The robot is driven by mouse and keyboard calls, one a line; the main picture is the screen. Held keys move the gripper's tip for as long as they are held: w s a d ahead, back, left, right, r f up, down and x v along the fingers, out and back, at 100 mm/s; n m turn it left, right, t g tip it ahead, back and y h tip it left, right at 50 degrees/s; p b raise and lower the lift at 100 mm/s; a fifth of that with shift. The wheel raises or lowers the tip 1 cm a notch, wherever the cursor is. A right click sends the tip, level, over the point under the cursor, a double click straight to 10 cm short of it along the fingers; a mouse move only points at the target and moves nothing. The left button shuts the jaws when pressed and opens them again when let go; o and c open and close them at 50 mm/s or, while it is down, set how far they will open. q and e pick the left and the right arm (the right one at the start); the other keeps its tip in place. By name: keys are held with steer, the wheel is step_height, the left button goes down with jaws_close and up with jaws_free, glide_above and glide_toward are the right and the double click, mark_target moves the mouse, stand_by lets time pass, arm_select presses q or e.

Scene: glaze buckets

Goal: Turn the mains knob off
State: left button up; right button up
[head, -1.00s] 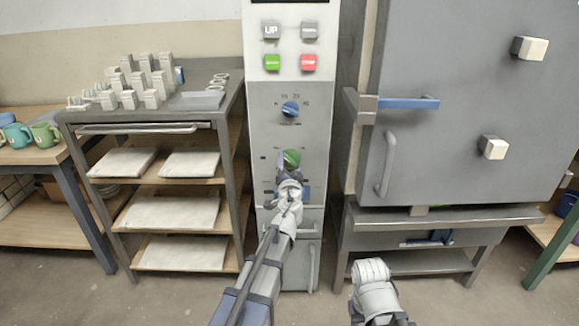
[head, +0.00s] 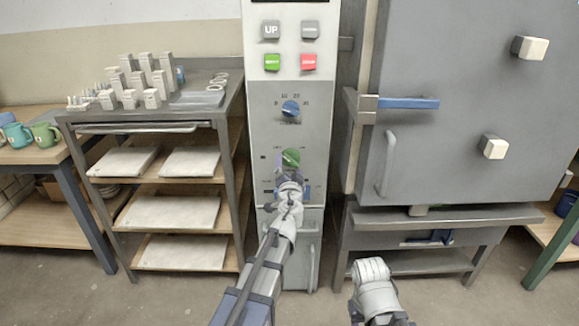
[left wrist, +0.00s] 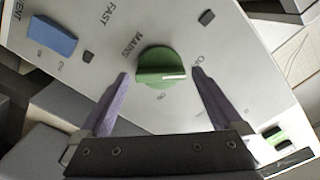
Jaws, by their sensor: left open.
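The mains knob is green and round, on the grey control panel of the tall cabinet in the head view (head: 291,157). In the left wrist view the knob (left wrist: 160,62) has a bar with a white line pointing right. The word MAINS is printed beside it, and small labels stand around it, one of which looks like ON. My left gripper (left wrist: 159,75) is open, its two purple fingers on either side of the knob with visible gaps. In the head view the left gripper (head: 290,180) is just below the knob and partly hides the lower panel. My right gripper's jaws do not show.
A blue dial (head: 290,108) and several buttons sit above the knob. A blue switch (left wrist: 53,36) is nearby on the panel. A shelf rack (head: 235,150) stands left, and a large grey kiln door (head: 465,110) with handles stands right.

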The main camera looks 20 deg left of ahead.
arm_select(q)
steer(key=v, duration=0.6)
steer(key=shift+s, duration=0.35)
